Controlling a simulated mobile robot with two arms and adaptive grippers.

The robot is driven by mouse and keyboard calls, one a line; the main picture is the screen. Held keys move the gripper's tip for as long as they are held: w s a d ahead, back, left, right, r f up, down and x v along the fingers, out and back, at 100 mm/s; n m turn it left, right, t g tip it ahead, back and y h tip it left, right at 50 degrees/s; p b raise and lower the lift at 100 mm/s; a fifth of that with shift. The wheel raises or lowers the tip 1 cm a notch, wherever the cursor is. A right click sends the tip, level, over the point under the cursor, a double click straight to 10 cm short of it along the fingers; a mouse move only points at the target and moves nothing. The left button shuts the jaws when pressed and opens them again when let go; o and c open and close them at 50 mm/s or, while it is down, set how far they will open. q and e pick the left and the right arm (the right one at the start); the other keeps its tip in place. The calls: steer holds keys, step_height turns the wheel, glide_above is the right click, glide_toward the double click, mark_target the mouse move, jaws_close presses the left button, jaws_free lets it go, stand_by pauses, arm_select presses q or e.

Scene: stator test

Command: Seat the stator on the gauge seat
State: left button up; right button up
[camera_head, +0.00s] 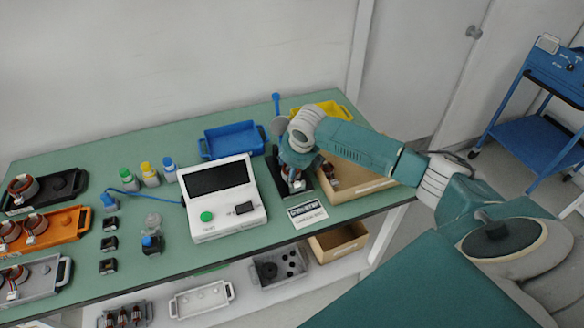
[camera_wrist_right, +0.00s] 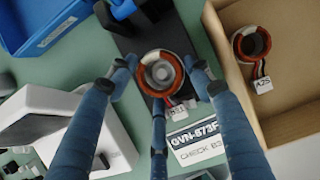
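My right gripper (camera_head: 297,168) points down at the back right of the green table. In the right wrist view its three blue fingers (camera_wrist_right: 160,75) surround a stator (camera_wrist_right: 178,82), a ring with red-brown windings, a white tag and dark leads. The fingertips lie close to its rim; I cannot tell whether they press on it. A round grey metal piece, apparently the gauge seat (camera_wrist_right: 160,73), shows through the ring's centre, above a dark base plate (camera_wrist_right: 127,45). Whether the stator rests fully down is unclear. My left gripper is out of view.
A cardboard box (camera_wrist_right: 290,108) with another tagged stator (camera_wrist_right: 252,43) stands right of the base plate. A white tester (camera_head: 222,200) stands left, a blue bin (camera_head: 232,139) behind. A printed card (camera_head: 307,213) lies in front. Trays with stators, including an orange one (camera_head: 60,226), fill the left end.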

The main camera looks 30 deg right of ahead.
steer(key=o, duration=0.4)
steer(key=shift+c, duration=0.2)
steer(key=v, duration=1.2)
